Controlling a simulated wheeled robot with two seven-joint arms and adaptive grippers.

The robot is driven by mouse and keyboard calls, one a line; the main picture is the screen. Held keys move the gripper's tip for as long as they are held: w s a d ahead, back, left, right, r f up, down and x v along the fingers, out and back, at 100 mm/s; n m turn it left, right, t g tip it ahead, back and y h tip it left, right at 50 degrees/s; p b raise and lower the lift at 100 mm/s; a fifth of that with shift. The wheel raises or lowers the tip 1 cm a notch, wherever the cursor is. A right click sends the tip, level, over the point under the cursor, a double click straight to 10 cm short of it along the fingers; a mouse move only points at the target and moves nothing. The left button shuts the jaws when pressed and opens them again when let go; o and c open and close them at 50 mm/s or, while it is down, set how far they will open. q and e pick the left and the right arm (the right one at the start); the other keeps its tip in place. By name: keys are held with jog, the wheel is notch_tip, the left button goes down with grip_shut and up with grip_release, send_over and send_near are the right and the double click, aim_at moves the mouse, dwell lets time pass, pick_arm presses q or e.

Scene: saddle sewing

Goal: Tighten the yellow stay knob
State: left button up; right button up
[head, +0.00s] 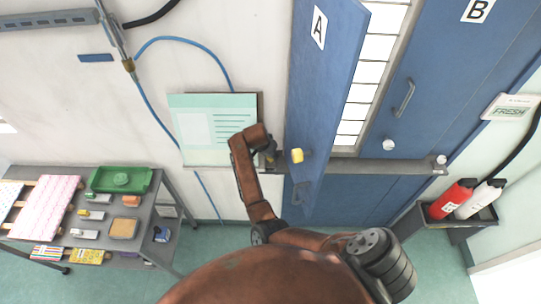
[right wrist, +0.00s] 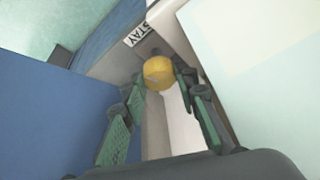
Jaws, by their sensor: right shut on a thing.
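The yellow stay knob (head: 297,155) sits by the edge of the open blue door marked A (head: 325,90), at the left end of a grey horizontal bar (head: 385,167). In the right wrist view the yellow knob (right wrist: 158,72) lies between the fingertips, below a label reading STAY (right wrist: 135,40). My right gripper (head: 273,157) is beside the knob in the head view, partly hidden by its own arm. In the right wrist view my right gripper (right wrist: 161,82) is shut on the knob. My left gripper is not in view.
A blue door marked B (head: 420,80) with a handle stands to the right. A pale green board (head: 212,115) is on the wall behind my arm. A grey cart (head: 150,205) with trays and small items stands at left. Red and white bottles (head: 452,199) stand on a right-hand shelf.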

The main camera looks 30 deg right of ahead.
dwell(0.4)
jog(key=o, duration=1.2)
jog(key=shift+c, duration=0.2)
jog(key=shift+r, duration=0.1)
